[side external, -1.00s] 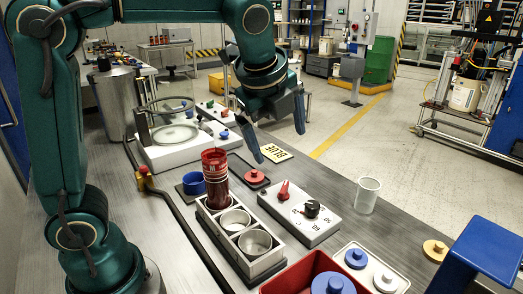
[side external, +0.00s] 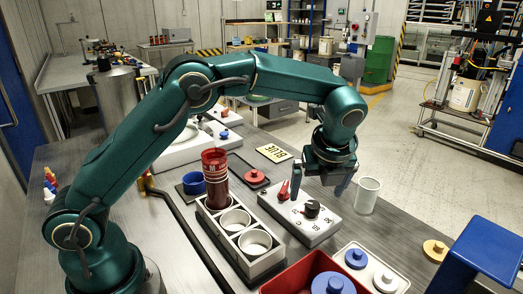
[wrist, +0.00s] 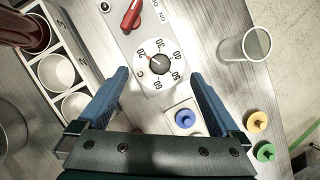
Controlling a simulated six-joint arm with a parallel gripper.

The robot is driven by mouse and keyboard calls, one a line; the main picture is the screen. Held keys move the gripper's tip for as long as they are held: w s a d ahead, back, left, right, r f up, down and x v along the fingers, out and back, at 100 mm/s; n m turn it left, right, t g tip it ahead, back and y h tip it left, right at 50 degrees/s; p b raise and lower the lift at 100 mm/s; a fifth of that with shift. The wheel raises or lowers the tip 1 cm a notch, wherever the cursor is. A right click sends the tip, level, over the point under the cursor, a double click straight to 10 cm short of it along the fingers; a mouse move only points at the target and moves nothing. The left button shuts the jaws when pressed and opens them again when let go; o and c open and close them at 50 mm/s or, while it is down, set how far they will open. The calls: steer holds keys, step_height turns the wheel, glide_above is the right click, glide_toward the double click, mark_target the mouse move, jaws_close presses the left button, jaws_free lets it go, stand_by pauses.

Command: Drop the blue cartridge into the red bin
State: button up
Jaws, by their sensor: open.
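A blue knobbed piece (side external: 356,258), seemingly the blue cartridge, sits on a white tray in the side external view. It also shows in the wrist view (wrist: 184,118), beyond the space between my fingertips. The red bin (side external: 285,280) is at the bottom edge of the side external view, partly cut off. Another, larger blue knobbed piece (side external: 333,284) shows at the bin.
The dial box (side external: 300,220) has a red switch and black knob. A white cup (side external: 368,195) stands close on its right. A rack (side external: 240,240) holds a tall red can (side external: 215,178). A white piece (side external: 385,280) shares the tray; a yellow one (side external: 435,250) lies right.

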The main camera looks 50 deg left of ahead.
mark_target(313, 205)
steer(key=x, duration=0.5)
steer(key=shift+s, duration=0.1)
steer(key=shift+f+m+h, duration=0.1)
steer(key=shift+m+h, duration=0.3)
steer(key=shift+m, duration=0.7)
steer(key=shift+t, duration=0.3)
steer(key=shift+t, duration=0.4)
steer(key=r, duration=0.4)
steer(key=shift+w+a+r, duration=0.2)
steer(key=shift+w+a, duration=0.2)
steer(key=s+a+r+n+t+h, duration=0.1)
steer(key=s+a+r+n+t, duration=0.15)
steer(key=s+r+n, duration=0.7)
steer(key=s+d+f+n+g+h, duration=0.1)
steer(key=s+d+f+n+h, duration=0.1)
steer(key=s+n, duration=1.2)
steer(key=n, duration=0.3)
steer(key=shift+s+f, duration=0.25)
steer(key=shift+f, duration=0.1)
